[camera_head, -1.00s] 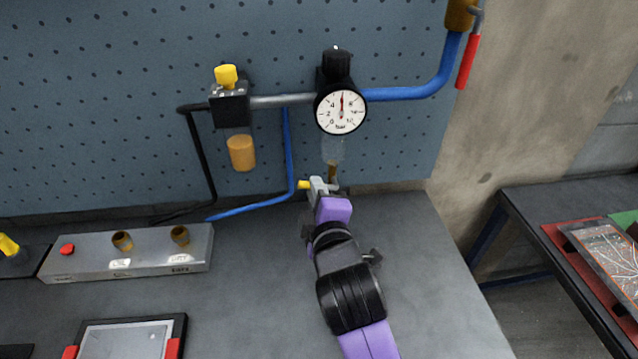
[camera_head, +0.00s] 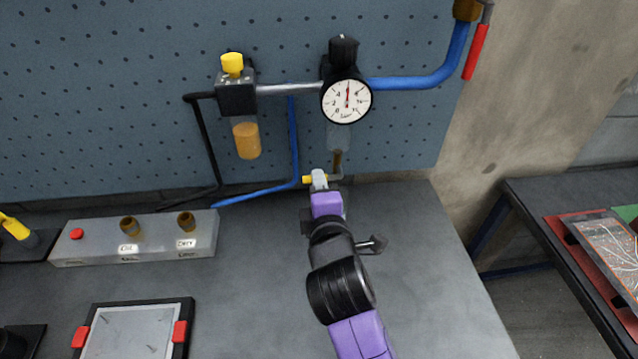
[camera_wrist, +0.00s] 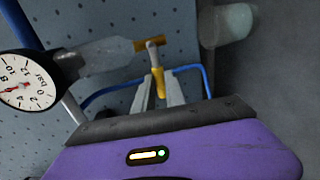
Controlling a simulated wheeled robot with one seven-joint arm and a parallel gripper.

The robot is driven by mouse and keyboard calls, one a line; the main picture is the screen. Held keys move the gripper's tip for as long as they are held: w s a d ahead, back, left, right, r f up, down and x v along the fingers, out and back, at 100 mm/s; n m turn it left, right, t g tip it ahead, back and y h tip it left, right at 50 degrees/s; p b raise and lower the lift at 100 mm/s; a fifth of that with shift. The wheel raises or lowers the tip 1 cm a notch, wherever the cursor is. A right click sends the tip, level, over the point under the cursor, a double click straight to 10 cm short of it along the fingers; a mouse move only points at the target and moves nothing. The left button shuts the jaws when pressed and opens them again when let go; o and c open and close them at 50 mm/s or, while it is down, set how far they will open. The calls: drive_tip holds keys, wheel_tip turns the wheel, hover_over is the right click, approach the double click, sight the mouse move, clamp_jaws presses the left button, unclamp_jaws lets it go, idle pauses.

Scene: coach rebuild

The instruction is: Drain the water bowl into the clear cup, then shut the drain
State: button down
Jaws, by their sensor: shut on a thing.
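The clear water bowl (camera_head: 339,137) hangs under the round gauge, with a brass drain (camera_head: 337,161) at its lower end. The bowl (camera_wrist: 103,56) and drain (camera_wrist: 150,43) also show in the wrist view. My gripper (camera_head: 319,178) is at the drain, shut on its yellow lever (camera_wrist: 157,82); the lever's yellow end (camera_head: 307,180) sticks out to the left in the head view. A clear cup (camera_wrist: 232,22) shows beyond the drain at the upper right of the wrist view. It cannot be made out in the head view. The water level is too faint to tell.
The gauge (camera_head: 346,101) and an amber bowl (camera_head: 247,140) hang on the pegboard. A blue hose (camera_head: 270,193) crosses the back of the bench. A metal block (camera_head: 150,240) with brass fittings and a framed tray (camera_head: 130,330) lie to the left. The bench right of my arm is clear.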

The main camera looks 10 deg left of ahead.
drive_tip(key=c, duration=1.4)
unclamp_jaws()
drive_tip(key=shift+s, duration=0.1)
drive_tip(key=b+v, duration=0.1)
drive_tip(key=v, duration=0.6)
drive_tip(key=shift+s, duration=0.3)
drive_tip(key=shift+r, duration=0.1)
